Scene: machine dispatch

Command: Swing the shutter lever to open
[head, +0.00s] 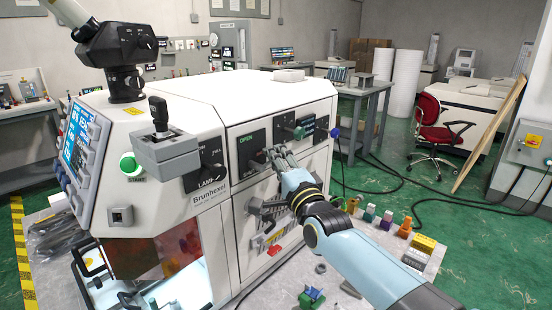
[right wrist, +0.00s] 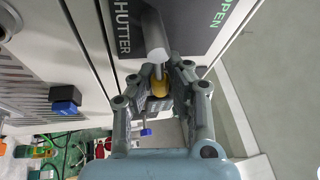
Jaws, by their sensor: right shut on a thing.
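The shutter panel (head: 251,147) is a dark plate on the side of the white machine, with a green OPEN label at its top and lettering below. The right wrist view shows the same dark panel (right wrist: 196,28) with SHUTTER and OPEN lettering. The shutter lever (right wrist: 154,38) is a grey cylinder standing out from the panel, its lower end running between my fingers. My right gripper (head: 275,155) is at the panel's lower right and shut on the lever; its fingers (right wrist: 160,75) hide the lever's tip, and something yellow shows between them. My left gripper is not in view.
The lamp switch panel (head: 204,165) is left of the shutter panel. More black knobs (head: 285,126) and a blue knob (head: 335,132) are to its right. Drawer-like handles (head: 265,210) sit below. Coloured small parts (head: 370,213) stand on the bench beside my right arm.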

